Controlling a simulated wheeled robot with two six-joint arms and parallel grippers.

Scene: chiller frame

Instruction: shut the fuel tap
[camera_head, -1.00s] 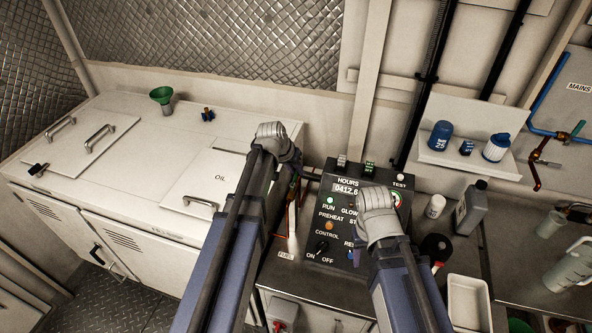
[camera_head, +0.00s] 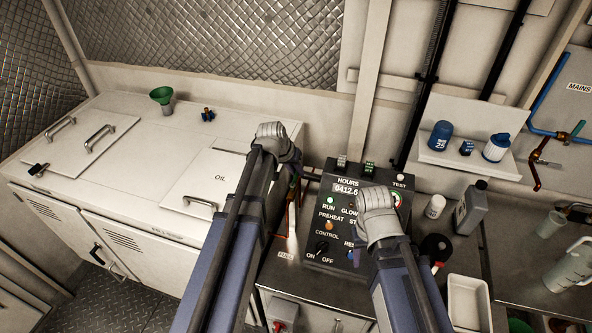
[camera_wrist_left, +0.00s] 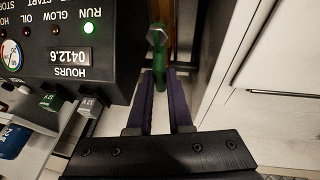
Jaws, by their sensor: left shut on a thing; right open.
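The fuel tap's green lever (camera_wrist_left: 159,76) shows in the left wrist view, with a hex bolt head (camera_wrist_left: 157,35) at its far end. My left gripper (camera_wrist_left: 160,88) is shut on this lever, one dark finger on each side. In the head view, my left wrist (camera_head: 273,143) hides most of the tap. An orange-brown pipe (camera_head: 292,218) runs below it, near a small FUEL label (camera_head: 286,255).
The black control panel (camera_head: 325,218) stands close beside the tap, its RUN lamp lit green. The white enclosure (camera_head: 150,160) is on the other side, leaving a narrow gap. A bottle (camera_head: 471,208) and a white tray (camera_head: 469,300) are at the right.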

